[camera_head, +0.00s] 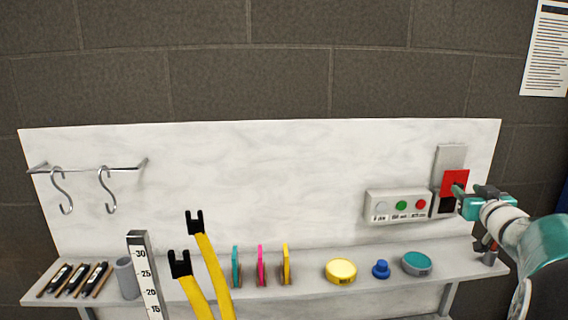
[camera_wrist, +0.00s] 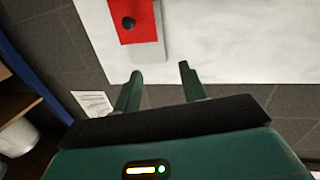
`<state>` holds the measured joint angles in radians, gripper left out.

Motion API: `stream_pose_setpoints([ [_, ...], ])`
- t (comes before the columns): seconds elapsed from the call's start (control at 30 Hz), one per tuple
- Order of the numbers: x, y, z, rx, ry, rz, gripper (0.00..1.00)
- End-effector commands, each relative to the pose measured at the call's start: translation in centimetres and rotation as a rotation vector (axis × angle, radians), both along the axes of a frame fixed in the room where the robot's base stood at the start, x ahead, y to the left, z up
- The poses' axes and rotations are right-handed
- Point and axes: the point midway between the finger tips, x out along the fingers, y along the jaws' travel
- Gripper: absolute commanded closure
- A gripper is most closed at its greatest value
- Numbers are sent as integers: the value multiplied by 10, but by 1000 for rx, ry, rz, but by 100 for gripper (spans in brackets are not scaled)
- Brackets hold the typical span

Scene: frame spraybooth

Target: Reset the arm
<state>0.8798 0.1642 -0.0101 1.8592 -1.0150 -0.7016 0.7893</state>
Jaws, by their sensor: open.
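My gripper (camera_wrist: 160,80) is open in the wrist view, its two green fingers apart with nothing between them. In the head view my gripper (camera_head: 466,199) is at the right, in front of the red switch plate (camera_head: 455,180) on the white back panel, partly covering what lies behind it. The red plate also shows in the wrist view (camera_wrist: 134,32), with a dark round knob on it, beyond the fingertips. I cannot tell from these views whether a finger touches the plate.
A control box (camera_head: 399,206) with green and red buttons is mounted left of my gripper. The shelf (camera_head: 210,290) below carries a yellow tin (camera_head: 341,270), a blue knob-shaped item (camera_head: 381,269), a teal tin (camera_head: 416,263) and colored discs. Hooks (camera_head: 106,190) hang at the left.

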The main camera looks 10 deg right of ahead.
Motion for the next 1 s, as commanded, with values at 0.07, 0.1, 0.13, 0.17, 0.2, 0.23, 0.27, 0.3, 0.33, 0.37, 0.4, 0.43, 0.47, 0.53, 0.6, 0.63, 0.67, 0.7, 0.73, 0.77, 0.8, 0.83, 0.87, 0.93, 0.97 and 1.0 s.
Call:
stream_pose_setpoints([
  [0.07, 7, 41, 14, -5, 31, -52, 58],
  [0.1, 7, 59, 17, -1, 53, -80, 58],
  [0.13, 6, 72, 18, 3, 74, -100, 58],
  [0.17, 4, 86, 18, 9, 94, -117, 58],
  [0.2, 0, 105, 17, 19, 128, -135, 58],
  [0.23, -4, 120, 15, 28, 154, -148, 58],
  [0.27, -8, 135, 13, 38, 182, -156, 58],
  [0.3, -15, 154, 7, 53, 224, -165, 58],
  [0.33, -21, 170, 3, 64, 256, -168, 58],
  [0.37, -28, 185, -2, 76, 291, -168, 58],
  [0.4, -39, 206, -10, 94, 340, -165, 58],
  [0.43, -47, 222, -16, 106, 378, -159, 58],
  [0.47, -56, 238, -23, 119, 418, -149, 58],
  [0.53, -80, 276, -41, 150, 517, -114, 58],
  [0.6, -106, 312, -60, 176, 619, -67, 58],
  [0.63, -118, 327, -68, 185, 663, -41, 58],
  [0.67, -131, 341, -76, 195, 707, -15, 58],
  [0.7, -147, 359, -87, 206, 764, 23, 58],
  [0.73, -159, 372, -94, 212, 803, 52, 58],
  [0.77, -171, 384, -101, 217, 842, 81, 58],
  [0.8, -185, 397, -109, 222, 888, 118, 58],
  [0.83, -195, 406, -114, 226, 919, 143, 58],
  [0.87, -203, 414, -118, 227, 947, 167, 58],
  [0.93, -219, 426, -126, 231, 994, 208, 58],
  [0.97, -223, 430, -128, 232, 1008, 220, 58],
  [1.0, -227, 433, -130, 233, 1021, 230, 58],
])
